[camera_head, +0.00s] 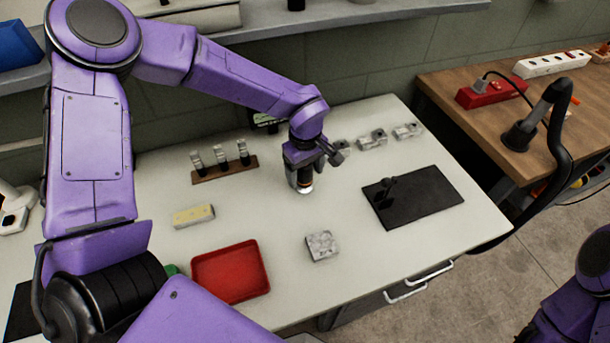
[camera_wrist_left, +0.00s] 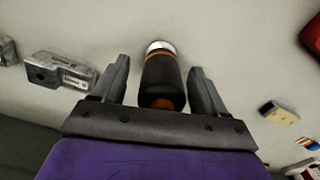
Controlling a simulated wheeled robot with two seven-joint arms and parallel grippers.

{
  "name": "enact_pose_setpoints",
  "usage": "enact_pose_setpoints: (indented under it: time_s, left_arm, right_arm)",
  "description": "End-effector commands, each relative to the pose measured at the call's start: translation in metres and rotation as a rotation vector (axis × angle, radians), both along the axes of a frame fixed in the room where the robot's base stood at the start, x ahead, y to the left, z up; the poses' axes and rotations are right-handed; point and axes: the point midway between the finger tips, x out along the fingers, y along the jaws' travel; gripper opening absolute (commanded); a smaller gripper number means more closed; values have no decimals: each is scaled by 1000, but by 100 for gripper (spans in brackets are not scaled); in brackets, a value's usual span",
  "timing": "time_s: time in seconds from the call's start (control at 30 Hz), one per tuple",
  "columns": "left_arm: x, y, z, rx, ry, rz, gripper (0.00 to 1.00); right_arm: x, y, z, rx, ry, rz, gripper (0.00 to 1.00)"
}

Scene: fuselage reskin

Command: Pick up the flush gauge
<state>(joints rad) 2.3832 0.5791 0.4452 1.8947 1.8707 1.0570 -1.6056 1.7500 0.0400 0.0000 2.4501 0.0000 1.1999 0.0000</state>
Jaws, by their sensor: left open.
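The flush gauge appears to be the dark cylinder with an orange band and a silver end (camera_head: 305,181), upright on the white table below my left wrist. In the left wrist view the gauge (camera_wrist_left: 162,82) lies between the two fingers, its silver end farthest away and an orange spot on its near end. My left gripper (camera_head: 316,160) is open around it. In the left wrist view, gaps show between the gauge and both fingers of the gripper (camera_wrist_left: 160,68). The wrist partly hides the gauge in the head view. My right gripper is out of view.
A rack with small tools (camera_head: 225,171), a yellow block (camera_head: 193,216), a red tray (camera_head: 262,284), a grey block (camera_head: 322,246) and a black mat (camera_head: 435,190) lie around. Metal blocks (camera_head: 372,138) sit at the back right. Table between the grey block and mat is clear.

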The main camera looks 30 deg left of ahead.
Motion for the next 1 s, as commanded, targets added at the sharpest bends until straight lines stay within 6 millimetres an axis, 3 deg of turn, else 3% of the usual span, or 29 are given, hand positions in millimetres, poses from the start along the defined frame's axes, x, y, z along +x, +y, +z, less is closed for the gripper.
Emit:
enact_pose_setpoints:
  time_s: [0.1, 0.33, 0.5, 0.57, 0.87, 1.0]
  left_arm:
    - [0, 0, -13, 0, 1, 2, 73]
    - [0, 0, -14, 0, -1, 1, 70]
    - [0, 0, -14, 0, -1, 1, 14]
    - [0, 0, -14, -1, 0, 1, 0]
    - [0, 0, -12, -1, 0, 2, 0]
    - [1, 0, 2, -2, -4, 2, 0]
  right_arm:
    - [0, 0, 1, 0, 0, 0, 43]
    - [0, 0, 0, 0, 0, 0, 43]
    - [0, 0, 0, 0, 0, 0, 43]
    - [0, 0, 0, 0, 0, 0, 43]
    - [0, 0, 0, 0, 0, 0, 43]
    - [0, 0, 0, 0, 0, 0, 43]
